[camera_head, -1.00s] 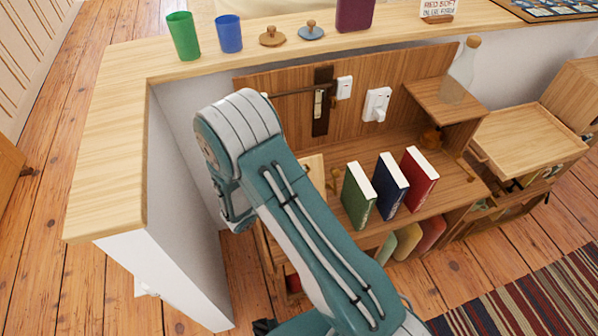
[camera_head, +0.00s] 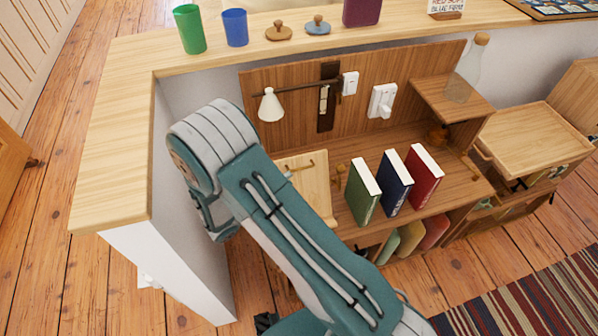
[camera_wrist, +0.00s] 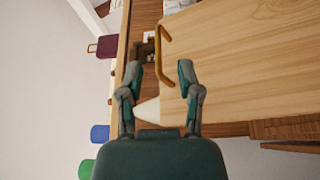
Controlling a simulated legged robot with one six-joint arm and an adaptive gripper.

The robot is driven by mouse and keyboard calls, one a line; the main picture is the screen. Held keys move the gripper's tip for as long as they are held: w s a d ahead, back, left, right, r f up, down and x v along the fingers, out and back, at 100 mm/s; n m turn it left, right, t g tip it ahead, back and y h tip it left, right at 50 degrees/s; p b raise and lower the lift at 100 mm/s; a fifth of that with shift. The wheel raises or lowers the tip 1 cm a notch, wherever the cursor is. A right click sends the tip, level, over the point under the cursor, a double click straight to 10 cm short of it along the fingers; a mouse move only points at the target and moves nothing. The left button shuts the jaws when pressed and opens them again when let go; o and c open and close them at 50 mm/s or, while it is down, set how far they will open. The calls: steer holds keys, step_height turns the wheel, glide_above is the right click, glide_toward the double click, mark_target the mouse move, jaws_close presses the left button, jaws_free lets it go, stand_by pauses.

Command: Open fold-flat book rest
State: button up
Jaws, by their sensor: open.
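The book rest appears to be the pale wooden panel (camera_head: 316,190) on the desk, left of the upright books and partly hidden by my arm. It looks flat or nearly so; its exact tilt I cannot tell. In the wrist view the pale panel (camera_wrist: 245,60) fills the right side, with a bent brass bar (camera_wrist: 159,58) along its left edge. My gripper (camera_wrist: 160,72) is open and empty, its fingertips on either side of the bar's lower end in the picture. Whether they touch it I cannot tell. In the head view my arm hides the gripper.
Green (camera_head: 362,192), blue (camera_head: 393,184) and red (camera_head: 424,177) books stand right of the panel. A white lamp shade (camera_head: 270,106) hangs behind. A ledge (camera_head: 120,130) with cups runs along the back and left. A side shelf (camera_head: 450,97) holds a bottle (camera_head: 467,72).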

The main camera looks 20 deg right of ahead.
steer(key=v, duration=0.6)
steer(key=shift+a+f, duration=0.1)
steer(key=s+d+r+m+g+y, duration=0.2)
steer(key=s+d+r+g+y, duration=0.25)
steer(key=r, duration=0.25)
steer(key=s+d+r+m+g+y, duration=0.25)
steer(key=d+r+g, duration=0.2)
steer(key=r, duration=0.25)
steer(key=s+r+t+y, duration=0.7)
steer(key=s+r+y, duration=0.2)
steer(key=s+r, duration=0.1)
steer(key=shift+d+r+t+y, duration=0.4)
steer(key=shift+r, duration=0.1)
steer(key=shift+s+d, duration=0.1)
steer(key=shift+s, duration=0.05)
stand_by(0.3)
